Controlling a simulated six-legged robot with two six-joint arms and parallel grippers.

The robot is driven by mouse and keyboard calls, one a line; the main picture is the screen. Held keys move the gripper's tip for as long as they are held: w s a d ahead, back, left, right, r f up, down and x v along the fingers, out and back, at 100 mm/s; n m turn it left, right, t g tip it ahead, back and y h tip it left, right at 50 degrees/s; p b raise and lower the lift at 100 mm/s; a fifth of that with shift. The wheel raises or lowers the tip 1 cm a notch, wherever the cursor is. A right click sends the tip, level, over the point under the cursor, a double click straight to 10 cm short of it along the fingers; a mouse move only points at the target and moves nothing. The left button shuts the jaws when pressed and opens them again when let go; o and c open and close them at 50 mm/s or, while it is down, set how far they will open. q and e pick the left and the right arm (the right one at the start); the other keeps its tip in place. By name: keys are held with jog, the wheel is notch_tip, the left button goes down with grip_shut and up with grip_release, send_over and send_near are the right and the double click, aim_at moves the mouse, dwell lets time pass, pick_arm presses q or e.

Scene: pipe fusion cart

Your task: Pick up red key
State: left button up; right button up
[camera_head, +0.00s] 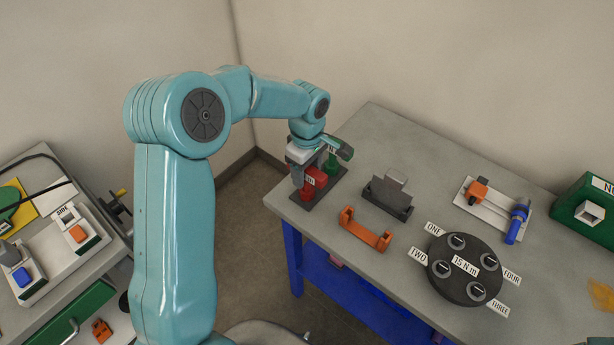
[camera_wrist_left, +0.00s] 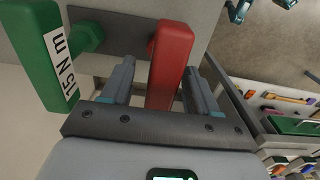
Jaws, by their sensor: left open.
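The red key (camera_head: 317,177) stands on a dark plate (camera_head: 323,193) at the left corner of the grey table. In the left wrist view its red handle (camera_wrist_left: 171,62) lies between the two fingers of my left gripper (camera_wrist_left: 160,85), with a visible gap on each side. My left gripper (camera_head: 305,172) is open around the red key in the head view and partly hides it. A green key (camera_head: 333,160) stands beside it on the same plate; its label reads 15 N m in the left wrist view (camera_wrist_left: 42,50). My right gripper is not in view.
On the table are a grey block on a dark base (camera_head: 388,196), an orange bracket (camera_head: 364,230), a round dark disc with several sockets (camera_head: 465,268), and a white tray (camera_head: 494,210). A green box (camera_head: 588,212) stands at the right. A bench with switches (camera_head: 65,245) is at the left.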

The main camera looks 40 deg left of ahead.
pick_arm(q)
jog(key=shift+s+r, duration=0.15)
jog(key=shift+s, duration=0.05)
grip_shut()
